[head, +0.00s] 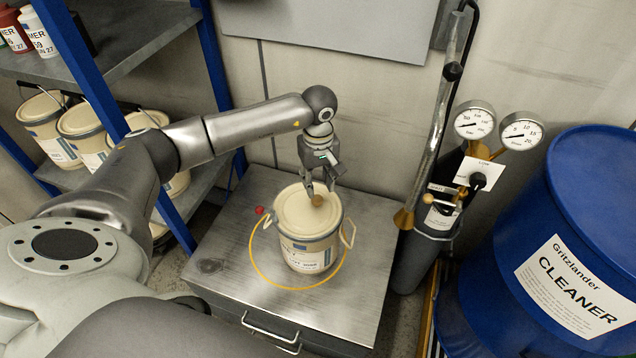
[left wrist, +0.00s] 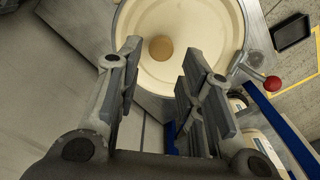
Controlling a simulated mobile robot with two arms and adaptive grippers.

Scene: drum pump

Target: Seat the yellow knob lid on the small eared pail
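A small cream pail (head: 312,256) with ears on both sides stands on the steel cabinet top. A pale yellow lid (head: 293,209) with a round tan knob (head: 317,200) lies over its mouth. It looks about level, but I cannot tell whether its rim is fully down. My left gripper (head: 320,186) points down just above the knob, open. In the left wrist view, the lid (left wrist: 205,25) and knob (left wrist: 160,48) show beyond the spread fingers (left wrist: 160,58), with nothing gripped. My right gripper is not in view.
A yellow ring line (head: 285,286) circles the pail on the cabinet top (head: 345,295). A small red ball (head: 259,210) is left of the pail. A gauge stand (head: 430,220) and blue drum (head: 560,250) are right. Shelves with pails (head: 85,130) stand left.

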